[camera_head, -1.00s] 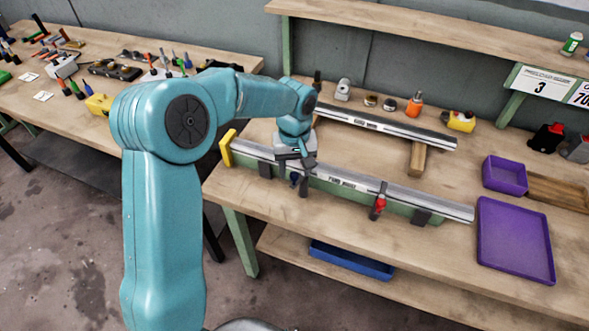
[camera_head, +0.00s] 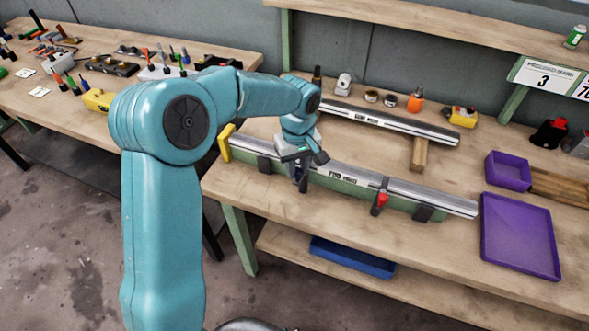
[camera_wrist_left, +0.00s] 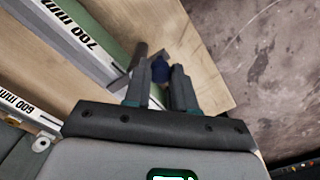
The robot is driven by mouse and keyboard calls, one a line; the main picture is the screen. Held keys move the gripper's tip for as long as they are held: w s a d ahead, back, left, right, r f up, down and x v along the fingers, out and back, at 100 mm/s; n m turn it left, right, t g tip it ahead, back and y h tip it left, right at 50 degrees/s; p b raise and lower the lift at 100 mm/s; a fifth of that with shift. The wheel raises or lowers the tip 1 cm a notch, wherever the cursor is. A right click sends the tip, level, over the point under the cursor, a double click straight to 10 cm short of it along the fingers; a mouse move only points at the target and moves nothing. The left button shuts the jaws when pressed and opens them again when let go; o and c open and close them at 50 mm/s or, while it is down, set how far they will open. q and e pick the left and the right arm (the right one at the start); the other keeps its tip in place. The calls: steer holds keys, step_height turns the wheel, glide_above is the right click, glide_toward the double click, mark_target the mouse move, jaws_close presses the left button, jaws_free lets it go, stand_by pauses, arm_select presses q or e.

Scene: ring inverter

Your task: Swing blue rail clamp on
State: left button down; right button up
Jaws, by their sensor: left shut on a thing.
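The blue rail clamp shows as a small blue knob (camera_wrist_left: 160,70) between my fingers in the wrist view, beside a dark post. In the head view it is a small dark blue patch (camera_head: 297,172) at the front of the near rail (camera_head: 426,196), marked 700 mm, on a green base. My left gripper (camera_head: 301,182) reaches down over this rail and is shut on the blue knob; its fingertips also show in the wrist view (camera_wrist_left: 161,72). A red clamp knob (camera_head: 380,201) sits farther right on the same rail.
A second rail (camera_head: 400,125), marked 600 mm, lies behind, with a wooden block (camera_head: 419,153) at its front. A purple tray (camera_head: 519,236) and purple bin (camera_head: 507,171) are at right.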

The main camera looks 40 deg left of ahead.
arm_select(q)
steer(key=shift+d+n, duration=0.15)
steer(key=shift+n, duration=0.25)
steer(key=c, duration=0.9)
jaws_free()
step_height(320, 180, up, 16)
steer(key=shift+r+p, duration=0.25)
steer(key=shift+p, duration=0.1)
